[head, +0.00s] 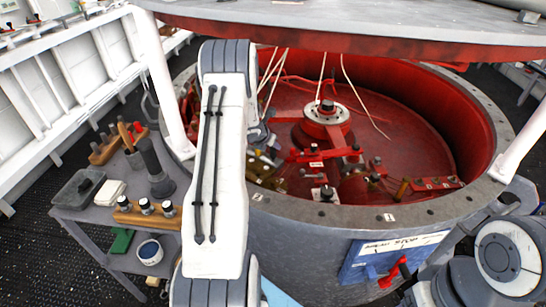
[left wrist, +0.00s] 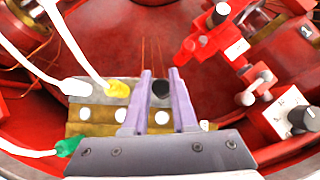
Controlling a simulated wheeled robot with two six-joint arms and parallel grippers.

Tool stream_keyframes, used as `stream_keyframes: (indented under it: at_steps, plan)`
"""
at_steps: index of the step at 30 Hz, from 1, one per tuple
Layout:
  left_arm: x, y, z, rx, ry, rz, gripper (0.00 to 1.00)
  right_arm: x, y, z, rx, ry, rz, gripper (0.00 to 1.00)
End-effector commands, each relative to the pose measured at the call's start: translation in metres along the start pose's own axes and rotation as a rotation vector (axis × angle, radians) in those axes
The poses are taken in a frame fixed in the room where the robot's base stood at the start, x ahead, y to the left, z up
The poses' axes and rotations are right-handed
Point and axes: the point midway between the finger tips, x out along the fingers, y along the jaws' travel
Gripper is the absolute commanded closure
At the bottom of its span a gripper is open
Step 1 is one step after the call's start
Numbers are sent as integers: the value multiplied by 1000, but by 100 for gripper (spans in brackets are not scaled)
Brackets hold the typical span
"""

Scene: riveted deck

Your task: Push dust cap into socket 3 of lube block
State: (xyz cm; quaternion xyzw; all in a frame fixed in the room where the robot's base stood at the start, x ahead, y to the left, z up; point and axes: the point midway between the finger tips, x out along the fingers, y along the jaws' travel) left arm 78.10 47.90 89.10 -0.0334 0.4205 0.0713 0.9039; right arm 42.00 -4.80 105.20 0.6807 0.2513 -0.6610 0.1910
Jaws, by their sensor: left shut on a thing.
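The lube block (left wrist: 100,116) shows in the left wrist view with a grey upper strip and a brass front bearing a row of white dots. A white plug (left wrist: 75,87) and a yellow plug (left wrist: 117,88) sit along the strip, each with a white hose. My left gripper (left wrist: 160,76) is shut on the black dust cap (left wrist: 160,89), between its two purple fingers. The cap is at the strip, right of the yellow plug; its seating depth cannot be told. In the head view my left arm partly covers this area. My right gripper is not in view.
A green plug (left wrist: 67,147) on a white hose lies left of the gripper. Red brackets (left wrist: 215,42) and a white-plated knob (left wrist: 300,118) stand to the right. The red tub's grey flange (head: 350,217) surrounds the work area. A cart (head: 85,215) with tools stands left.

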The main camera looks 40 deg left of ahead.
Motion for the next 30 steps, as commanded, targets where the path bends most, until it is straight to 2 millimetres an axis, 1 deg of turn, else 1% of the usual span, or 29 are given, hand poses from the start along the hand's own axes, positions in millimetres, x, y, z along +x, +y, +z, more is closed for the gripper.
stream_keyframes:
  at_steps: [13, 25, 26, 28, 29, 30]
  plan:
    - [-14, 0, 11, 0, 0, 0, 100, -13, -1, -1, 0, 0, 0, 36]
    - [-15, -1, 12, 2, 0, -1, 100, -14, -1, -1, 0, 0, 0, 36]
    - [-16, -3, 13, 4, 0, -3, 100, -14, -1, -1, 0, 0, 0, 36]
    - [-19, -14, 14, 15, 0, -14, 100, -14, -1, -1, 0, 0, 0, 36]
    - [-21, -21, 15, 21, 0, -22, 100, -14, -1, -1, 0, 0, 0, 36]
    - [-26, -34, 16, 34, -1, -36, 100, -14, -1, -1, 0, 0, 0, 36]
